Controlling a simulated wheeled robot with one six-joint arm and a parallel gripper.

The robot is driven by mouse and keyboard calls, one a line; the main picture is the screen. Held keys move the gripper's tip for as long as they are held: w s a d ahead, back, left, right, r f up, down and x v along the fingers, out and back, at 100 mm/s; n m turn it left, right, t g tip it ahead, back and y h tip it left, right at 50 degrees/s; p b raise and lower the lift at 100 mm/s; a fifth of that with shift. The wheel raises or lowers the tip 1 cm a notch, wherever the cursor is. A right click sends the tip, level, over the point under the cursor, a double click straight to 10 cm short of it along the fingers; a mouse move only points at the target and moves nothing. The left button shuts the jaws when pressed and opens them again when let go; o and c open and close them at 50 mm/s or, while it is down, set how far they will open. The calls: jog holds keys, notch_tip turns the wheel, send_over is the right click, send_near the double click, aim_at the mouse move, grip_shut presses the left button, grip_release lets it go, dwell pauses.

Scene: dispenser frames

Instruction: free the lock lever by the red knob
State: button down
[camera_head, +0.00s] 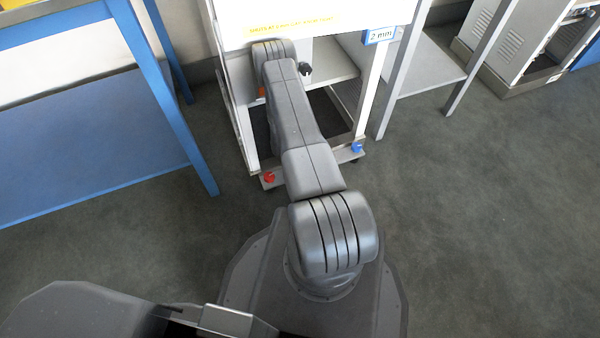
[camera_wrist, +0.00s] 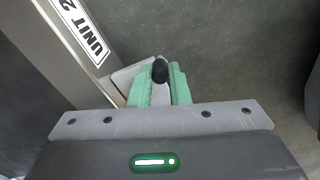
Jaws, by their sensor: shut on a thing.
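In the head view a red knob (camera_head: 268,177) sits at the left end of the low front bar of the white dispenser frame (camera_head: 240,110). My arm reaches over the frame and hides my gripper there. In the wrist view the green fingers of my gripper (camera_wrist: 160,80) are shut on a lever with a black round tip (camera_wrist: 160,70). A pale grey plate (camera_wrist: 128,76) lies beside the fingers, next to the frame edge. The red knob does not show in the wrist view, so I cannot tell how far it is from the held lever.
A blue knob (camera_head: 357,147) sits at the right end of the bar. A black knob (camera_head: 304,68) shows beside my arm. A "UNIT 2" label (camera_wrist: 82,30) marks the frame. A blue table (camera_head: 90,130) stands left. Open grey floor (camera_head: 480,220) lies right.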

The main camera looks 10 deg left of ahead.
jog(key=shift+s+a+m+b, duration=0.45)
jog(key=shift+a+m+b, duration=0.5)
jog(key=shift+m, duration=0.95)
jog(key=shift+s+a+m+b, duration=0.5)
jog(key=shift+m+b, duration=0.85)
jog(key=shift+m, duration=0.55)
jog(key=shift+s+a+m+b, duration=0.45)
jog(key=shift+a+m+b, duration=0.5)
jog(key=shift+m, duration=0.95)
jog(key=shift+d, duration=0.2)
jog(key=c, duration=1.4)
grip_release()
jog(key=shift+o, duration=0.2)
jog(key=shift+r, duration=0.1)
